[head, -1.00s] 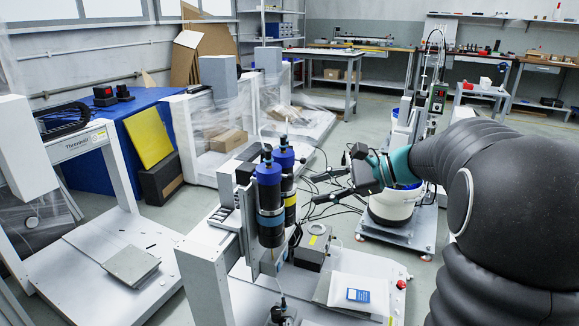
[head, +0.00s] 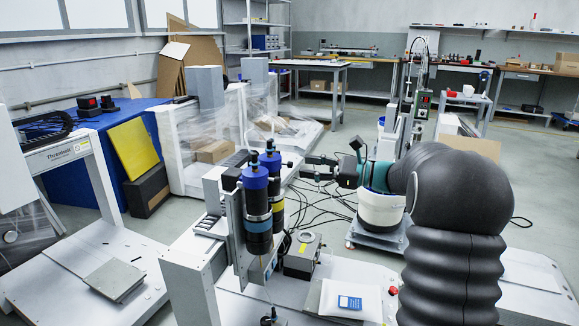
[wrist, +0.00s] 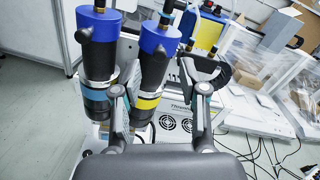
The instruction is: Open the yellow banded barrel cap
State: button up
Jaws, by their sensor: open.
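The yellow banded barrel is a dark cylinder with a blue cap (head: 270,161) and a yellow band (head: 277,207), upright behind the blue-banded barrel (head: 257,205), which partly hides it. In the wrist view the yellow band (wrist: 146,101) and its blue cap (wrist: 160,40) show just ahead of my gripper. My gripper (head: 307,168) is open and empty, to the right of the barrels at about cap height in the head view. In the wrist view my gripper (wrist: 160,88) has one finger over the gap between the barrels and the other right of the yellow-banded one.
The barrels hang on a grey gantry frame (head: 187,283). A small grey box (head: 301,255) and a white pad with a blue card (head: 349,302) lie below. A white bucket (head: 380,208) stands behind my arm. Cables trail over the floor.

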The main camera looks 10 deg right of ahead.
aim_at(290, 164)
jog(key=shift+x, duration=2.95)
grip_shut()
